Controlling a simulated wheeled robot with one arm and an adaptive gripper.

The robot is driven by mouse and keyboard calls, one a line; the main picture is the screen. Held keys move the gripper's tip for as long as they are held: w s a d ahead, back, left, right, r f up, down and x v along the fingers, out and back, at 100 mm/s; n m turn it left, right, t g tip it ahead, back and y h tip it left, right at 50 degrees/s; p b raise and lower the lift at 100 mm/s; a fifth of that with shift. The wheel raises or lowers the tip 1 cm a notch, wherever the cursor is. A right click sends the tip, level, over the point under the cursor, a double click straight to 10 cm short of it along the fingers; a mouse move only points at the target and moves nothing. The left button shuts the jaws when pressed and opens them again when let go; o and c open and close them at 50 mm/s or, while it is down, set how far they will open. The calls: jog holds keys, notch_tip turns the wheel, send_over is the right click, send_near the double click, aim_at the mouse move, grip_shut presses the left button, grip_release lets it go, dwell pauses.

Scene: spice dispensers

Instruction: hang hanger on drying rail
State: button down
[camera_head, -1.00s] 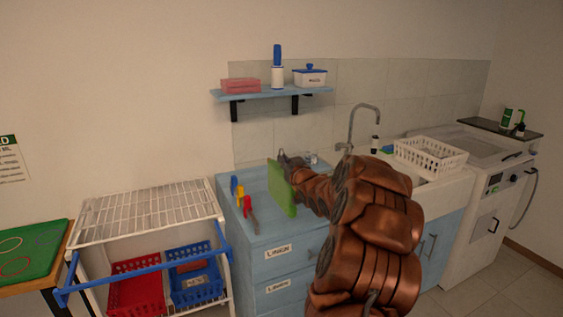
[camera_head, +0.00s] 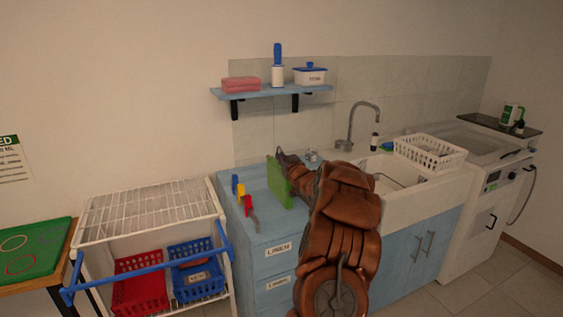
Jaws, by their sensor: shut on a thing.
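A thin green flat piece (camera_head: 278,183) stands upright at the end of my arm, over the blue drawer cabinet. No hanger shape can be made out; a hanger may be hidden behind my arm. My gripper (camera_head: 284,158) shows only in part, dark and small, just above and behind the green piece, and is shut on it. Its fingertips are not clear. A blue rail (camera_head: 150,266) runs across the front of the white wire rack at the lower left, well left of my gripper and lower.
The blue cabinet (camera_head: 288,231) has red, yellow and blue items on top. A red basket (camera_head: 140,291) and a blue basket (camera_head: 197,284) sit behind the rail. A wall shelf (camera_head: 258,92) hangs above. The sink (camera_head: 440,194) is at right.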

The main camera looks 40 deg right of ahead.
jog(key=shift+f, duration=0.85)
jog(key=shift+f, duration=0.15)
jog(key=c, duration=1.3)
grip_release()
jog(key=shift+r, duration=0.25)
jog(key=shift+s+a+f, duration=0.15)
jog(key=shift+s, duration=0.5)
jog(key=shift+b+v, duration=1.55)
jog(key=shift+v, duration=3.8)
